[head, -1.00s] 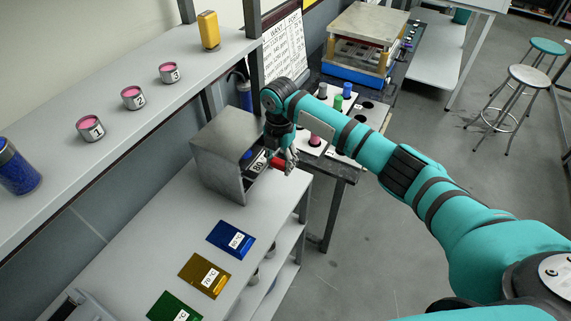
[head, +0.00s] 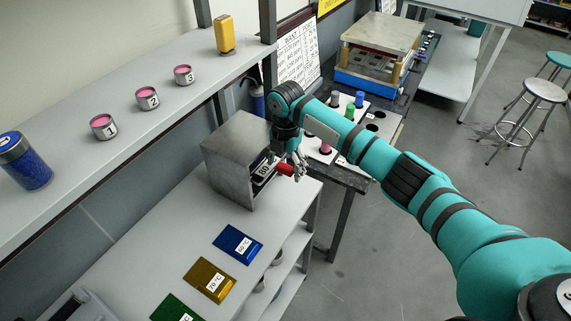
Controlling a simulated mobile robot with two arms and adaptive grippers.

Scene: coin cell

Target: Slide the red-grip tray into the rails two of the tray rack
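The tray rack (head: 228,168) is a grey metal box at the back end of the white bench, its opening facing right. The tray with the red grip (head: 285,169) sits mostly inside the rack; a white label reading 80 shows on its front, and the red grip sticks out to the right. Which rails it is on is hidden. My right gripper (head: 298,164) is at the outer end of the red grip, fingers pointing down; whether they are closed on it is too small to tell. My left gripper is not in view.
Blue (head: 238,244), brown (head: 209,280) and green (head: 176,310) labelled plates lie on the bench in front of the rack. A shelf (head: 100,165) with numbered tins runs along the left. A dark table (head: 345,178) with coloured cylinders stands behind my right arm.

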